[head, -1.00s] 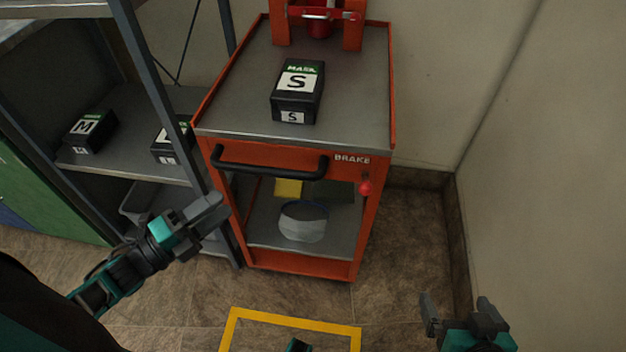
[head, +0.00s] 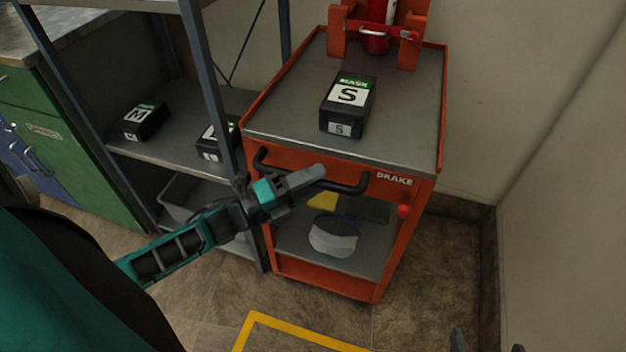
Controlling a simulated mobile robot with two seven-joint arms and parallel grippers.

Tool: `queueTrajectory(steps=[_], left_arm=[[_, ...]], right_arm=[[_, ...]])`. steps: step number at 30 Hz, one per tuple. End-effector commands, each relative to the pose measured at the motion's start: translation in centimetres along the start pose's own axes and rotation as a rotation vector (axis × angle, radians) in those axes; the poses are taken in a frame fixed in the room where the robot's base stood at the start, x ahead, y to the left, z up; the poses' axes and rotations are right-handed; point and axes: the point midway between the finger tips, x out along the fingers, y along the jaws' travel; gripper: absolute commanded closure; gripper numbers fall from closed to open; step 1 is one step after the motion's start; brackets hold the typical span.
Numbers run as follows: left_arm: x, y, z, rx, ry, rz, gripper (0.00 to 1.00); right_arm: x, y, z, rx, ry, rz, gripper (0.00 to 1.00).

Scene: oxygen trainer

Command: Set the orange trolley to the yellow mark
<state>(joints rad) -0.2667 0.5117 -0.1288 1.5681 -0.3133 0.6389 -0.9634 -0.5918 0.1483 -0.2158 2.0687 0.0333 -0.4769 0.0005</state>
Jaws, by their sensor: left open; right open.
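The orange trolley (head: 393,245) stands against the back wall, beside the shelf rack. It has a grey top, a black handle (head: 350,188) on its front and a red brake knob (head: 404,211) under the word BRAKE. The yellow mark (head: 300,331) is a taped outline on the floor in front of the trolley, cut off by the bottom edge. My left gripper (head: 308,180) is open and overlaps the handle in the picture; whether it touches I cannot tell. My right gripper (head: 486,342) is open at the bottom edge, mostly out of frame, apart from the trolley.
A black S mask box (head: 347,106) lies on the trolley top, near a red cylinder (head: 375,42) in an orange holder. A white bowl-like item (head: 334,237) sits on the lower shelf. The rack (head: 170,150) stands close at left. Floor shows between trolley and right wall.

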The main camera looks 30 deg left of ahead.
Motion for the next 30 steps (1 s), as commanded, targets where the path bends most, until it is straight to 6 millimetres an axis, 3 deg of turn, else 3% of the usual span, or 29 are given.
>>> queueTrajectory(steps=[10,24,30], left_arm=[[0.4,0.05,-0.03,-0.001,0.0,0.002,0.55],[0.36,0.05,-0.03,-0.001,0.0,0.001,1.0],[0.36,0.05,-0.03,-0.001,0.0,0.001,1.0]], right_arm=[[0.0,0.04,0.1,0.001,-0.001,0.001,0.0],[-0.01,0.06,0.14,0.0,-0.002,0.001,0.0],[-0.02,0.1,0.16,-0.002,-0.003,0.001,0.0]])
